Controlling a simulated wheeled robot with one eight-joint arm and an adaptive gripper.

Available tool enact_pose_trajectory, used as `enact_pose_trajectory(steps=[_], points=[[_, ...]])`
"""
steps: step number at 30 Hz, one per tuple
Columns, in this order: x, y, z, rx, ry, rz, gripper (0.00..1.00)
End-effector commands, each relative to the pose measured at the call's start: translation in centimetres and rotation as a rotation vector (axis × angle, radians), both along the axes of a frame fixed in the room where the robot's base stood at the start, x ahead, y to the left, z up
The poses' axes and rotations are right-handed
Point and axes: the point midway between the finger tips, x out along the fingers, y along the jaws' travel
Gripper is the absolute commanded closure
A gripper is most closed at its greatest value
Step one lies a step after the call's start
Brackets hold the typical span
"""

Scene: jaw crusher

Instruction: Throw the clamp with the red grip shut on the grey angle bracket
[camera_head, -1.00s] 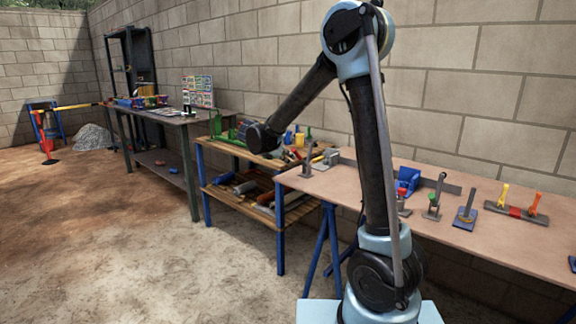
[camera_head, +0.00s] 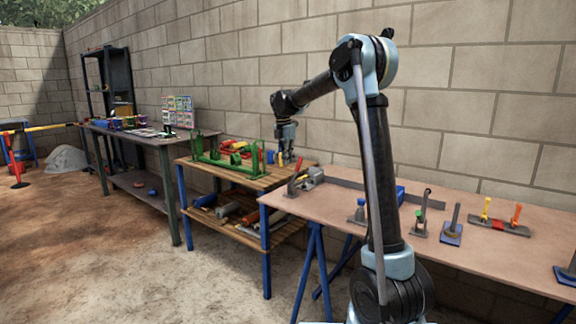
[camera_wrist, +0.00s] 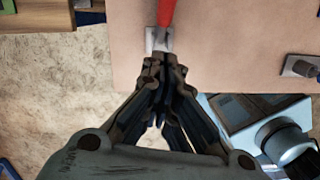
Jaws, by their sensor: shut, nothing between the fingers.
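The clamp with the red grip (camera_head: 295,183) stands at the left end of the long tan table, its grip tilted up. A grey metal piece (camera_head: 314,176), perhaps the angle bracket, is right beside it; I cannot tell whether the clamp touches it. In the wrist view the red grip (camera_wrist: 166,12) rises at the top edge above a pale metal base (camera_wrist: 158,40). My gripper (camera_head: 285,160) points down near the clamp, shut and empty. In the wrist view its fingertips (camera_wrist: 160,65) are together just below the clamp's base. The bracket is not clear there.
Other clamps stand to the right on the tan table (camera_head: 400,250): one with a dark grip (camera_head: 422,212), one on a blue base (camera_head: 452,228), and a bar with yellow and orange grips (camera_head: 500,222). A wooden bench (camera_head: 235,178) with a green frame adjoins on the left.

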Motion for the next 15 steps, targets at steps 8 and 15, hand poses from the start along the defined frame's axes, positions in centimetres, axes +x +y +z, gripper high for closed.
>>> enact_pose_trajectory(steps=[8, 15], points=[[2.2, -1.3, 0.1, -0.002, -0.002, 0.002, 1.0], [3.4, -2.0, 0.0, -0.003, -0.002, 0.004, 1.0]])
